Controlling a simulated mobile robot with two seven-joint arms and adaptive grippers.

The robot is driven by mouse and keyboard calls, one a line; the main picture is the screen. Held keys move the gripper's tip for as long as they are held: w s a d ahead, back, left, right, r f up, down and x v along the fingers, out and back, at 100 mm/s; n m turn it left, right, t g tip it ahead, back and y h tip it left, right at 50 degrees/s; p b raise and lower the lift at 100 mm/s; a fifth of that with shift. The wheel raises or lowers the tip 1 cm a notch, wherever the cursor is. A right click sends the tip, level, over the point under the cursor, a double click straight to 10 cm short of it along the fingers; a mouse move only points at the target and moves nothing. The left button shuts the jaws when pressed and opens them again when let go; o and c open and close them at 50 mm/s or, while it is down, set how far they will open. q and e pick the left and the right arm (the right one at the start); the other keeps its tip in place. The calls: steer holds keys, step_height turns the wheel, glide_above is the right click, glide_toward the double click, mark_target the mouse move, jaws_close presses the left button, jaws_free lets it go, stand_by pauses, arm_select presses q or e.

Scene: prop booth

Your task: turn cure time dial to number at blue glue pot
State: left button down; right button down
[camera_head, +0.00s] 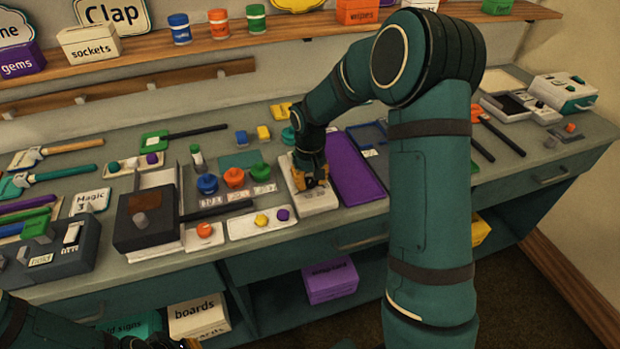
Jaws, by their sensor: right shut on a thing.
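The blue glue pot (207,184) stands in a row with an orange pot (234,177) and a green pot (260,172) on the bench. A small number card (211,198) lies in front of the blue pot; I cannot read its number surely. The white dial box (316,202) is right of the pots. My right gripper (311,183) points down over this box and is shut on its dial, which it mostly hides, so the dial's setting cannot be read. My left arm shows only at the bottom left edge; its fingers are not clear.
A purple tray (353,168) lies close right of the dial box. A white strip with yellow and purple knobs (262,222) is to its left. A black box with a long handle (147,217) stands further left. A shelf (200,47) runs along the back.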

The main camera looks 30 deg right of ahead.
mark_target(310, 180)
stand_by(0.5)
steer(key=c, duration=0.7)
jaws_free()
step_height(310, 180, up, 12)
